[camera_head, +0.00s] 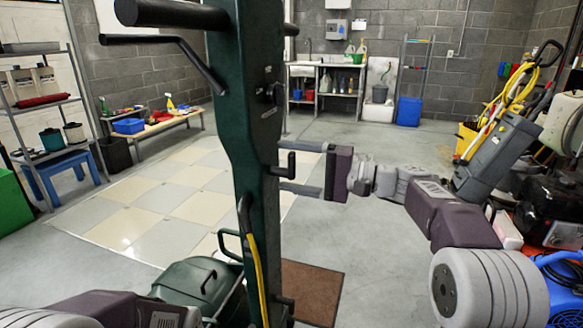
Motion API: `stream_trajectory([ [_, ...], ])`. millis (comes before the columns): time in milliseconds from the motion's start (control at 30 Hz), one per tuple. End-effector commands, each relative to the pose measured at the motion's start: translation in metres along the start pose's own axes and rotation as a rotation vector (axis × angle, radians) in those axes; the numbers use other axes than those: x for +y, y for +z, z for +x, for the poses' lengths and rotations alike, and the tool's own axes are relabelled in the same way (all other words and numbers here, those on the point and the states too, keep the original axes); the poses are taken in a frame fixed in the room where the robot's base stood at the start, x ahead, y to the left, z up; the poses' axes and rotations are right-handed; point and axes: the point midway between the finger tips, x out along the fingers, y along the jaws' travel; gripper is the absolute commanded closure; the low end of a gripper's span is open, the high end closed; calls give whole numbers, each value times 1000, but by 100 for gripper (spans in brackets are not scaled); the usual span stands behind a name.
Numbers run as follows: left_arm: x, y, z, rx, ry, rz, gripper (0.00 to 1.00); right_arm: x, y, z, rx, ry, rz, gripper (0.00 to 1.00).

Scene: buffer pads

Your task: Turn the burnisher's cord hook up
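The burnisher (252,150) stands upright close in front of me, with a dark green column, black handle bars on top and a green body at the floor. A black L-shaped cord hook (284,164) sits on the column's right side. My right gripper (303,168) comes in from the right. It is open, one finger above and one below the level of the upper hook; contact cannot be told. My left arm shows only at the bottom left, its gripper out of view.
A brown mat (311,292) lies right of the burnisher's base. A blue blower (566,290) and a grey machine with yellow hoses (497,155) stand at the right. Shelves, a bench (165,127) and a sink line the walls. The middle floor is open.

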Motion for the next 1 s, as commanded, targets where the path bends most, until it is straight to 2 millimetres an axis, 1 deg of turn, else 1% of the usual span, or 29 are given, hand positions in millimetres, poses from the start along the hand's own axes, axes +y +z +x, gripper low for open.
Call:
stream_trajectory([
  [100, 0, 0, 0, 0, 0, 0, 100, 0, 0, 0, 0, -1, 0, 18],
  [167, 0, 0, -2, 0, 0, 0, 100, -1, 0, -4, 1, 0, 1, 18],
  [267, 0, -1, -10, 0, 0, 0, 100, -4, -1, -21, 4, 0, 3, 18],
  [400, 0, -2, -22, 0, 0, 0, 100, -5, -1, -54, 6, 0, 3, 18],
  [500, 1, -3, -28, 0, 0, 0, 100, -4, -1, -73, 4, -1, 2, 18],
  [600, 1, -3, -31, 0, 0, 0, 100, -2, -1, -85, 2, 0, 1, 18],
  [700, 1, -3, -32, 0, 0, 0, 100, -1, 0, -91, 1, 0, 0, 18],
  [1000, 1, -3, -31, 0, 0, 0, 100, 0, 0, -91, 0, 0, 0, 18],
])
